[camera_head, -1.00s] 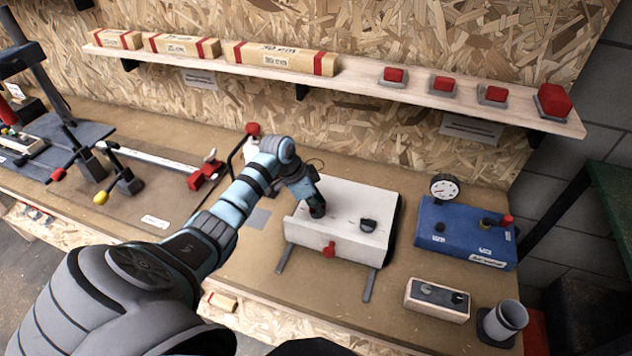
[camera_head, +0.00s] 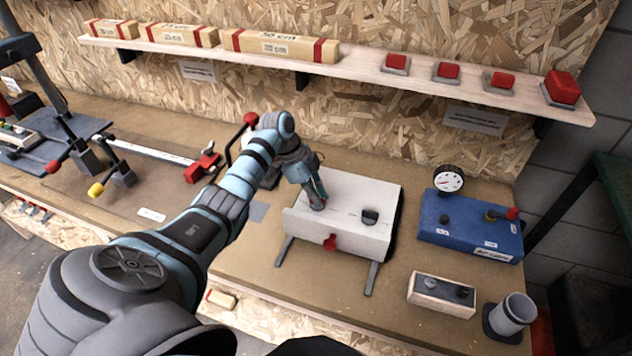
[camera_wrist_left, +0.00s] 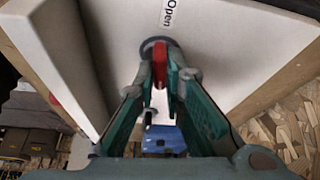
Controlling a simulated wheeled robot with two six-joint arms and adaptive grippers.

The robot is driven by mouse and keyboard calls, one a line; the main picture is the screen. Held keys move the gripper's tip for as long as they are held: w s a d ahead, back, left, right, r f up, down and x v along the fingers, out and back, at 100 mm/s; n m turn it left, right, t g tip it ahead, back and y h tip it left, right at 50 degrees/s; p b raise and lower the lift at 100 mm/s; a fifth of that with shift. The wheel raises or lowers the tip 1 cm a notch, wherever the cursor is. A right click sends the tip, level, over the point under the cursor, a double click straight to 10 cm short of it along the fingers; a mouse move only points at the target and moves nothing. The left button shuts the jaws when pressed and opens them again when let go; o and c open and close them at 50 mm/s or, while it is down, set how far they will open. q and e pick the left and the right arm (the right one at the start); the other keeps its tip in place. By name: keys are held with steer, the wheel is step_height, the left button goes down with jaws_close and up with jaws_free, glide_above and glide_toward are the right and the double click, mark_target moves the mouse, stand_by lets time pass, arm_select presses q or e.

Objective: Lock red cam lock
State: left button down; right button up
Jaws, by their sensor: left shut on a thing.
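A white box-like panel (camera_head: 345,232) stands on the workbench on dark rails. My left gripper (camera_head: 318,204) reaches down onto its top, left of a black knob (camera_head: 370,216). In the left wrist view, my left gripper (camera_wrist_left: 160,80) is shut on a red cam lock (camera_wrist_left: 159,62), with the fingers on both sides of it. The lock sits on a grey round base against the white panel, near a printed "Open" label (camera_wrist_left: 169,14). In the head view the gripper hides this lock. My right gripper is out of view.
A red knob (camera_head: 331,243) is on the panel's front face. A blue gauge box (camera_head: 465,230), a small switch box (camera_head: 441,295) and a grey cup (camera_head: 512,313) stand to the right. A red-ended clamp (camera_head: 204,164) lies to the left. A shelf (camera_head: 350,72) runs above.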

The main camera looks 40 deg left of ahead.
arm_select(q)
steer(key=shift+s+d+f, duration=0.1)
steer(key=shift+s+f, duration=0.05)
steer(key=shift+f, duration=0.1)
steer(key=c, duration=1.7)
jaws_free()
steer(key=shift+s+r, duration=0.1)
steer(key=shift+w+a, duration=0.2)
steer(key=shift+w, duration=0.05)
steer(key=v, duration=1.2)
steer(key=shift+d, duration=0.1)
